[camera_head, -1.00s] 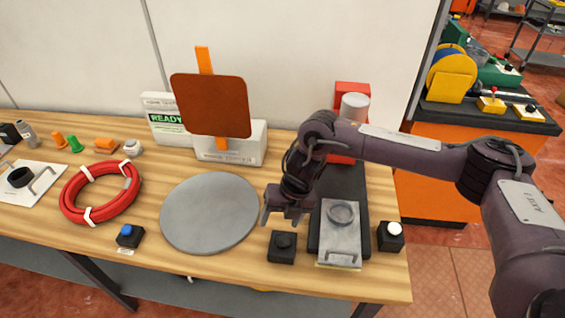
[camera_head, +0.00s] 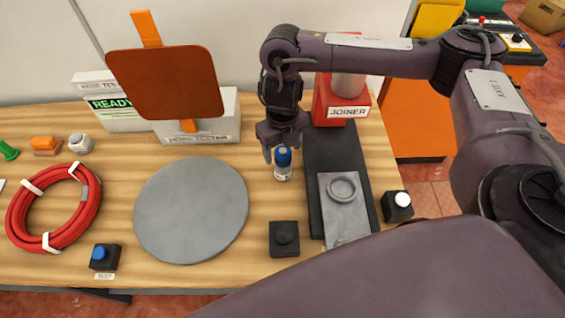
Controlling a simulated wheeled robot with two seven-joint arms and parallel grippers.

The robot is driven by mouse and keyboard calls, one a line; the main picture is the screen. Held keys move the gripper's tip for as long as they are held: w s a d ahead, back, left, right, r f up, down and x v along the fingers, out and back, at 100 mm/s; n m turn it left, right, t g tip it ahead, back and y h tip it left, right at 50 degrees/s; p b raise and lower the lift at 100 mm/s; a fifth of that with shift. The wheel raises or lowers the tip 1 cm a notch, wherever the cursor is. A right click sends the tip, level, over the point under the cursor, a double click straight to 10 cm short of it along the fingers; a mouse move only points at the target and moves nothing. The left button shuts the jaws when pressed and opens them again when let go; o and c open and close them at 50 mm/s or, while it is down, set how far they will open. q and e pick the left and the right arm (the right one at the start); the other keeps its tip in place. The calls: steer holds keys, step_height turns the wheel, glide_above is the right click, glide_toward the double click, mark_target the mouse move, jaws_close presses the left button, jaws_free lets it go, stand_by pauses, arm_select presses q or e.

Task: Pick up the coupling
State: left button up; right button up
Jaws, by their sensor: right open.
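My right gripper (camera_head: 284,148) is open, pointing down over the table in the head view. A small bottle with a blue cap (camera_head: 283,164) stands upright just below and between its fingertips; I cannot tell if they touch it. Small fittings lie at the far left: a white-grey faceted piece (camera_head: 80,143), an orange piece (camera_head: 46,145) and a green piece (camera_head: 8,151). I cannot tell for sure which of these is the coupling. The right gripper is well to the right of them. My left gripper is not in view.
A red hose coil (camera_head: 88,208) lies left of a grey disc (camera_head: 150,212). An orange-brown panel (camera_head: 168,84) stands behind. My dark arm link covers the lower right.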

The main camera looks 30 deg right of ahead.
mark_target(283, 164)
step_height(283, 164, down, 4)
steer(key=shift+f, duration=0.15)
jaws_close()
stand_by(0.5)
